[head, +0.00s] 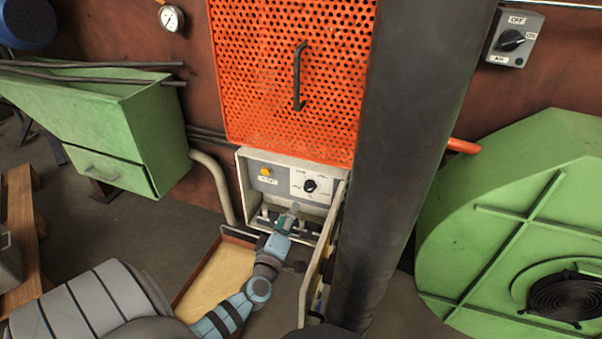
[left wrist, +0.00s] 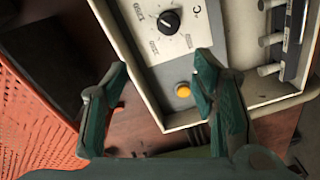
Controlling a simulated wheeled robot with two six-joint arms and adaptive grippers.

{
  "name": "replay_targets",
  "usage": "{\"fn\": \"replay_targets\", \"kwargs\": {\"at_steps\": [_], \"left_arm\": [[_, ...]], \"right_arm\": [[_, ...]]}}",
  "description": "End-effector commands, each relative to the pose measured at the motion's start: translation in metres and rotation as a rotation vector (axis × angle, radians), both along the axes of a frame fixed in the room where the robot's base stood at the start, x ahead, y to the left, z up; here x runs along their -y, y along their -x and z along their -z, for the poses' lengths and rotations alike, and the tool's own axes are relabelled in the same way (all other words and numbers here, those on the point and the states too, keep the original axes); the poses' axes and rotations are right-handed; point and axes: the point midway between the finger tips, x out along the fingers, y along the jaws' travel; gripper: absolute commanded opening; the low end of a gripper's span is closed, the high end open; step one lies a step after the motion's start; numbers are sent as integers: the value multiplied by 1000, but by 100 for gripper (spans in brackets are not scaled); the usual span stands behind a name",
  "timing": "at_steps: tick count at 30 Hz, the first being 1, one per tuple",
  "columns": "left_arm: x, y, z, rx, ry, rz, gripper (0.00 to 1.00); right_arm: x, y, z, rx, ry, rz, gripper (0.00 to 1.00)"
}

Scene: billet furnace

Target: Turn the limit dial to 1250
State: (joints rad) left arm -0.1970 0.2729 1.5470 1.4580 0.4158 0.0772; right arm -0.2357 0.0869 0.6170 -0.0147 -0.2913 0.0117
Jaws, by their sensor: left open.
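The limit dial (head: 310,186) is a black knob on a white scale plate inside an open control box (head: 243,190). In the left wrist view the dial (left wrist: 168,21) is near the top, with numbers around it too small to read surely. Its exact setting cannot be told. My left gripper (head: 292,210) is in front of the box, below the dial in the head view. My right gripper is not in view.
An orange perforated guard (head: 285,80) is above.

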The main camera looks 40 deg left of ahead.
Motion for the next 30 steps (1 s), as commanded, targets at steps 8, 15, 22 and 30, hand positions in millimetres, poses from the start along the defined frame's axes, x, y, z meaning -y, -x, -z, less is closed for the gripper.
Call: {"fn": "replay_targets", "kwargs": {"at_steps": [8, 15, 22, 30], "left_arm": [[8, 0, 15, -362, -994, 57, 53], [-5, -42, 15, -369, -1016, 56, 53], [-26, -104, 15, -372, -1012, 58, 53], [-35, -130, 10, -373, -1010, 60, 53]], "right_arm": [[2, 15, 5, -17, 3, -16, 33], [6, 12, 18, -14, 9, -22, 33], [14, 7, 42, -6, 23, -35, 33], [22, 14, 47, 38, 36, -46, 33]]}}
